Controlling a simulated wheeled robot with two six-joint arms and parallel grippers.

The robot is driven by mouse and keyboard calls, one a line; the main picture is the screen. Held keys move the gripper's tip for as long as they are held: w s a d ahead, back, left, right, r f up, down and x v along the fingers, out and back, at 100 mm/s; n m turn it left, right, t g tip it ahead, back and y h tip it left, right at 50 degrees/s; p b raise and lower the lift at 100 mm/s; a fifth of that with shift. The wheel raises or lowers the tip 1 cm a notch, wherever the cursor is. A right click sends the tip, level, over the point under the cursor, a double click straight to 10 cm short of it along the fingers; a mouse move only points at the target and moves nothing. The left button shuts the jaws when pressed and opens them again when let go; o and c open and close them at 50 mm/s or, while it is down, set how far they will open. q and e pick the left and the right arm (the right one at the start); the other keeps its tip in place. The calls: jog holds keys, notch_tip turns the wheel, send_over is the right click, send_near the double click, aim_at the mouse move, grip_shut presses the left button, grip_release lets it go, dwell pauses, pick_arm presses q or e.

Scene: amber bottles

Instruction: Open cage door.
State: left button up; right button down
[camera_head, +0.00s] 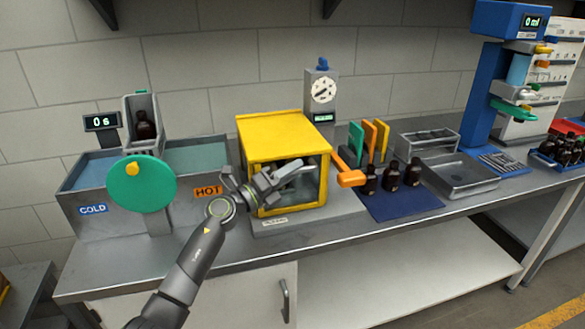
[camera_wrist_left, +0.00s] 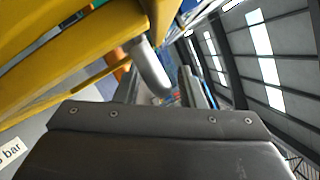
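The yellow cage (camera_head: 283,130) stands on the bench, and its front door with a clear panel and yellow frame (camera_head: 292,210) looks shut. My left gripper (camera_head: 275,179) is in front of the door, its fingers pointing right and covering part of it. In the left wrist view the cage's yellow frame (camera_wrist_left: 85,50) fills the upper left. A grey bar-like handle (camera_wrist_left: 150,66) reaches down toward the space between my left fingers (camera_wrist_left: 162,90), which stand apart. I cannot tell whether they touch it. My right gripper is not in view.
Left of the cage are hot and cold baths (camera_head: 88,180) with a green disc (camera_head: 141,184). An orange arm-like part (camera_head: 350,178) juts out at the cage's right, near dark bottles (camera_head: 391,176) on a blue mat (camera_head: 405,205). The bench front before the cage is clear.

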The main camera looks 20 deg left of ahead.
pick_arm(q)
jog(key=shift+w+d+r, duration=0.1)
jog(key=shift+w+d, duration=0.1)
jog(key=shift+w, duration=0.05)
grip_shut()
jog(key=shift+r, duration=0.1)
